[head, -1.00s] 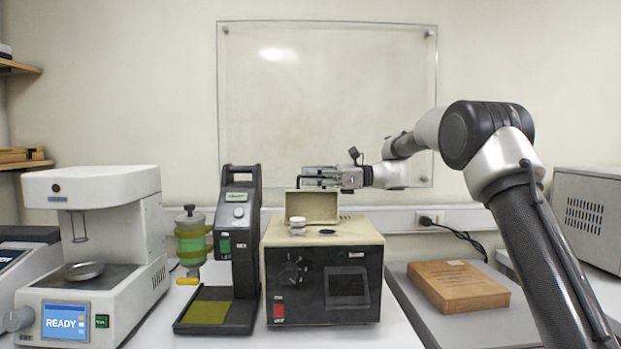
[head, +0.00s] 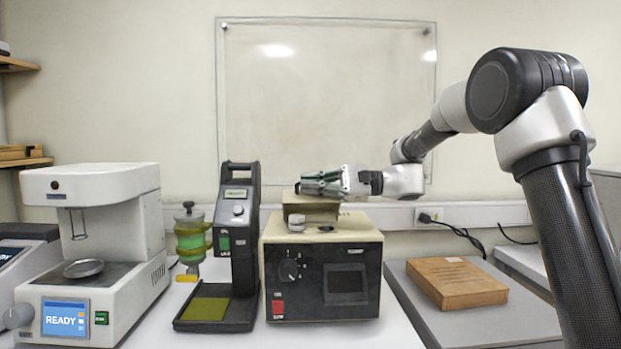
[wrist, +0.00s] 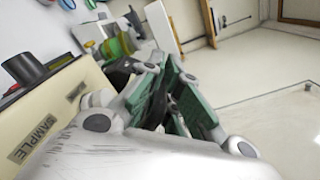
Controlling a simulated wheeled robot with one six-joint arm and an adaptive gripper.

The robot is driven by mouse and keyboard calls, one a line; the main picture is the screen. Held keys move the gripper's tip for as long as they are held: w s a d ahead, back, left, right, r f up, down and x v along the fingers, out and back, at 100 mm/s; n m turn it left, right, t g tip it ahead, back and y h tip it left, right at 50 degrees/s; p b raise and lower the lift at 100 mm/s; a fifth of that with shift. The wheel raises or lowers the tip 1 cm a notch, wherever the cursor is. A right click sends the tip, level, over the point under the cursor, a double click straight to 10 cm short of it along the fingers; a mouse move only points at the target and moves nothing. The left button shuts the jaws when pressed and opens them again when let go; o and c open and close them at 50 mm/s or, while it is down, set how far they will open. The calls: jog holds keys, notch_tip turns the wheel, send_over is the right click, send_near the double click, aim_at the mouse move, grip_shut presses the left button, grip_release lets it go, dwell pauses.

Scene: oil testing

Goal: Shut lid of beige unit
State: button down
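The beige unit (head: 362,229) stands mid-bench, with a beige top and a black front. Its lid (head: 322,207) is raised at the back of the top and now leans forward, part open. My gripper (head: 306,184) is just above and behind the lid's upper edge, pointing left; whether it touches the lid is unclear. Its fingers look closed together with nothing between them. In the wrist view, the green-padded fingers (wrist: 166,92) lie close together beside a beige surface (wrist: 62,100) marked SAMPLE. The lid cannot be told apart there.
A small white cup (head: 296,223) sits on the unit's top, in front of the lid. A black stand (head: 240,255) with a green vessel (head: 190,238) is close on the left. A brown box (head: 456,283) lies to the right.

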jog(key=s+f+n, duration=0.4)
jog(key=n, duration=0.1)
jog(key=shift+s+f, duration=0.2)
jog(key=shift+s, duration=0.05)
jog(key=shift+s+f+n, duration=0.35)
jog(key=shift+f+n, duration=0.4)
jog(key=shift+n, duration=0.1)
jog(key=shift+s+f+n, duration=0.35)
jog(key=shift+f+n, duration=0.35)
jog(key=shift+n, duration=0.15)
jog(key=c, duration=1.5)
grip_release()
jog(key=shift+c, duration=0.2)
jog(key=shift+d, duration=0.1)
jog(key=d, duration=1.2)
